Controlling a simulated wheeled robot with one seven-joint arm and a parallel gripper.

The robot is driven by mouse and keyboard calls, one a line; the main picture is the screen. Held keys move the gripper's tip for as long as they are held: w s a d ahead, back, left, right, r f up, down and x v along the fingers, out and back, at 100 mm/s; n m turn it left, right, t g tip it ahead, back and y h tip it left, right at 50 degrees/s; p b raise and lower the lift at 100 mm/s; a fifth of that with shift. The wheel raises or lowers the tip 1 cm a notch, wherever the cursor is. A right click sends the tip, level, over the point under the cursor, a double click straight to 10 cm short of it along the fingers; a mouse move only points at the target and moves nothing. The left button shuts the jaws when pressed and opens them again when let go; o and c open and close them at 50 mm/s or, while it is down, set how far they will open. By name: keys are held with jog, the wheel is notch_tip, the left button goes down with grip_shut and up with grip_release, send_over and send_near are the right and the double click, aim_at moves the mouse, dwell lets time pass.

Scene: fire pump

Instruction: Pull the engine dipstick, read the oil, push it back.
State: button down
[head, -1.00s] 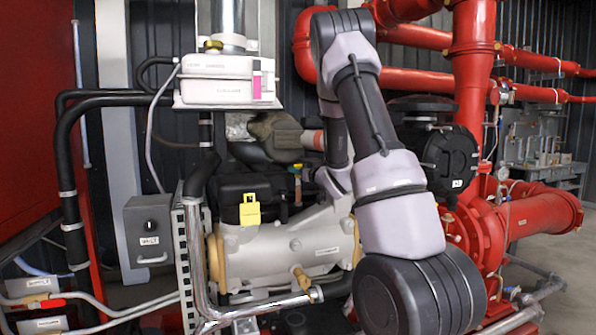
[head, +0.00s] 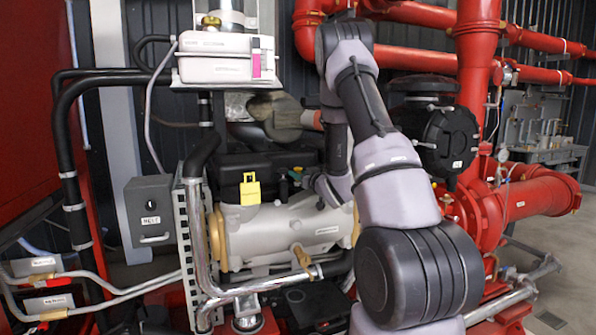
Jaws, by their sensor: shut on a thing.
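My arm reaches from the lower right over to the engine (head: 285,237), a pale grey block with tan end parts. My gripper (head: 289,182) is small and dark at the arm's far end, just above the engine's top edge.
A black engine cover (head: 232,170) lies behind the yellow piece. A pale tank (head: 218,66) hangs above. A bent chrome pipe (head: 205,275) and grey control box (head: 150,209) are at left. Red pump pipes (head: 535,197) and a black round housing (head: 447,138) stand right of my arm.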

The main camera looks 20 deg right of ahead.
jog(key=c, duration=0.6)
grip_release()
jog(key=shift+s, duration=0.1)
jog(key=s, duration=0.3)
jog(key=s+d, duration=0.1)
jog(key=s, duration=0.6)
jog(key=shift+s+d, duration=0.25)
jog(key=shift+d, duration=0.05)
jog(key=shift+r, duration=0.1)
